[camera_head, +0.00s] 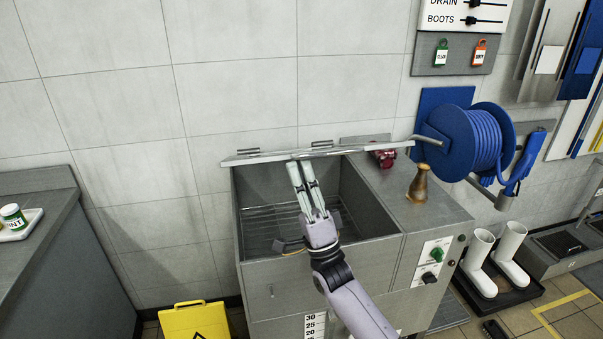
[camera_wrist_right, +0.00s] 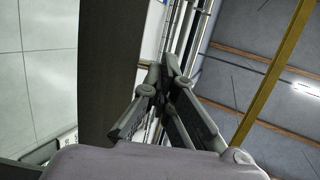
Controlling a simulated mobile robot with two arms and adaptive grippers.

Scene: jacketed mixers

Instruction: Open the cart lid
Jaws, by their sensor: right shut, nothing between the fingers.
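The grey metal cart (camera_head: 268,277) stands against the tiled wall, its basin open to view with a wire rack (camera_head: 265,222) inside. The cart lid (camera_head: 245,158) shows almost edge-on as a thin pale strip along the back of the basin, raised clear of the opening. My right gripper (camera_head: 298,172) reaches over the basin, its fingers shut and empty, tips close below the lid strip; I cannot tell whether they touch it. In the right wrist view the shut fingers (camera_wrist_right: 167,75) stand beside a dark upright panel (camera_wrist_right: 110,70), possibly the lid. My left gripper is not in view.
On the cart's right top stand a brown bottle-shaped object (camera_head: 422,184) and a red item (camera_head: 382,157). A blue hose reel (camera_head: 470,140) hangs at right. White boots (camera_head: 478,262) and a yellow floor sign (camera_head: 194,321) stand on the floor. A counter (camera_head: 45,235) is at left.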

